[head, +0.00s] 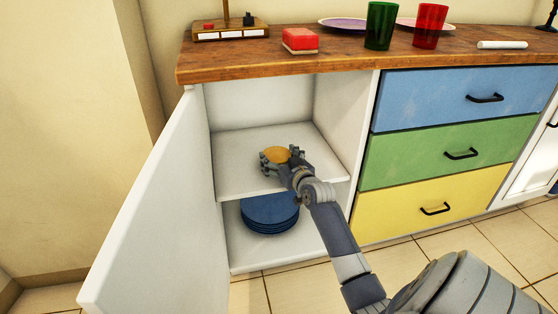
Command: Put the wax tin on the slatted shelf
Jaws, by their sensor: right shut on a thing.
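My right gripper (282,165) reaches into an open white cabinet and is shut on a round, flat, orange-yellow thing (276,154). It looks like the wax tin, but no label shows. The gripper holds it over the cabinet's upper shelf (238,172), near the shelf's front half. I cannot tell whether the tin touches the shelf. This shelf looks plain and white; no slats show on it. My left gripper is not in view.
The cabinet door (160,215) stands open at the left. Blue plates (270,212) are stacked on the lower level. On the wooden counter (350,57) are a red block (300,40), a green glass (380,26) and a red glass (430,26). The upper shelf is otherwise bare.

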